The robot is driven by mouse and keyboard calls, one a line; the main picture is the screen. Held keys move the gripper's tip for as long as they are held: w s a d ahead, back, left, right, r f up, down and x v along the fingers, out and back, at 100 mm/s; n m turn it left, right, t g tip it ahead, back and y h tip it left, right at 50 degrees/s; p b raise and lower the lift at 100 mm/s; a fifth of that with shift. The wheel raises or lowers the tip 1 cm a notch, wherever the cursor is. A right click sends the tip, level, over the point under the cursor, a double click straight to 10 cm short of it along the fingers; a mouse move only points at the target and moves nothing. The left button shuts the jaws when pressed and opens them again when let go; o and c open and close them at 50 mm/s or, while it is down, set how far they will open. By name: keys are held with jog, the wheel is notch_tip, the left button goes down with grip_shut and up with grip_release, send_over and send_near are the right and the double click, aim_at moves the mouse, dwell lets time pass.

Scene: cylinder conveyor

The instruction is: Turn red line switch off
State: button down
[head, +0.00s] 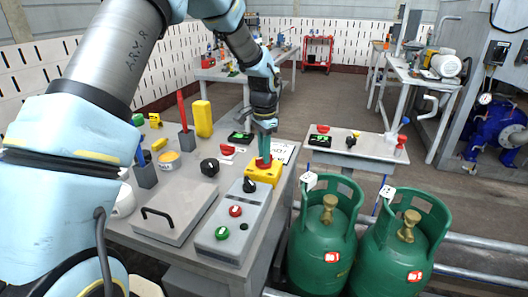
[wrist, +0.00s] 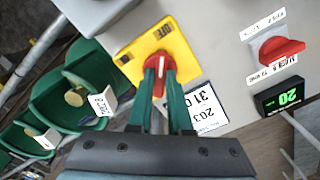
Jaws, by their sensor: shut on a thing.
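The red line switch (wrist: 158,66) is a red rotary knob with a white mark, set on a yellow plate (wrist: 181,56) with dark lettering. In the head view the red knob (head: 263,163) sits on a yellow box (head: 260,176) near the right edge of the workbench. My gripper (wrist: 161,76) has its two green fingers closed on opposite sides of the knob. In the head view my gripper (head: 264,149) points down onto the knob, and the fingers partly hide it. The white mark runs roughly up and down in the wrist view.
A control box (head: 213,240) with red and green buttons and a black knob stands in front of the switch. A red emergency-type knob (wrist: 277,49) and green display (wrist: 280,97) lie to the right in the wrist view. Green gas cylinders (head: 323,256) stand right of the bench.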

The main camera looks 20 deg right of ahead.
jog(key=shift+m, duration=0.7)
jog(key=c, duration=0.8)
grip_release()
jog(key=shift+c, duration=0.2)
notch_tip(320, 180, up, 11)
jog(key=b, duration=0.1)
jog(key=shift+b, duration=0.4)
jog(key=shift+f, duration=0.1)
jog(key=s+a+f+n+t, duration=0.15)
jog(key=a+n, duration=0.45)
jog(key=a, duration=0.8)
jog(key=s+a+f+n+g, duration=0.15)
jog(key=a+n, duration=0.35)
jog(key=a, duration=0.9)
jog(key=s+a+f+n+t, duration=0.1)
jog(key=s+a+f+n, duration=0.1)
jog(key=s+a+n, duration=0.3)
jog(key=s+a, duration=0.3)
jog(key=shift+a+n+t, duration=0.25)
jog(key=shift+n+t, duration=0.05)
jog(key=shift+n, duration=0.1)
